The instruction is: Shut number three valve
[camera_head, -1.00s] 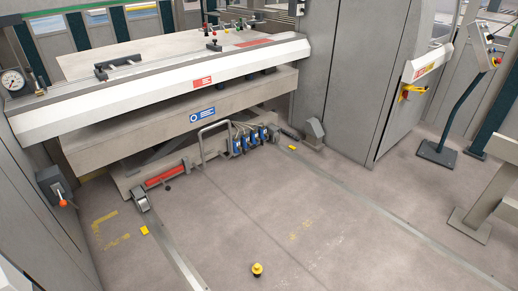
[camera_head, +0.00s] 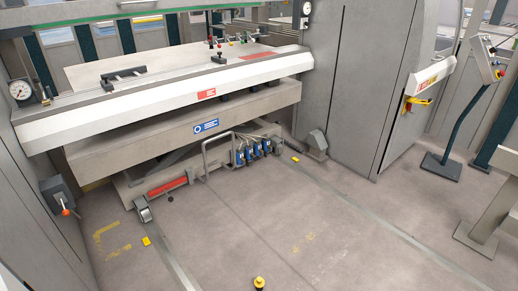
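A row of several small blue valves (camera_head: 259,150) sits low on the front of the panel bender, near the floor. Hoses or pipes rise behind them, and a bent grey tube rail (camera_head: 204,157) stands at their left. Their numbers and handle positions are too small to read, so I cannot tell which is number three or whether it is open. Neither of my grippers shows in the view.
A white-edged machine table (camera_head: 170,104) overhangs the valves. A red cylinder (camera_head: 167,187) lies left of them. A yellow knob-like object (camera_head: 259,283) stands on the floor in front. A control pedestal (camera_head: 459,135) stands at right. The middle floor is mostly clear.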

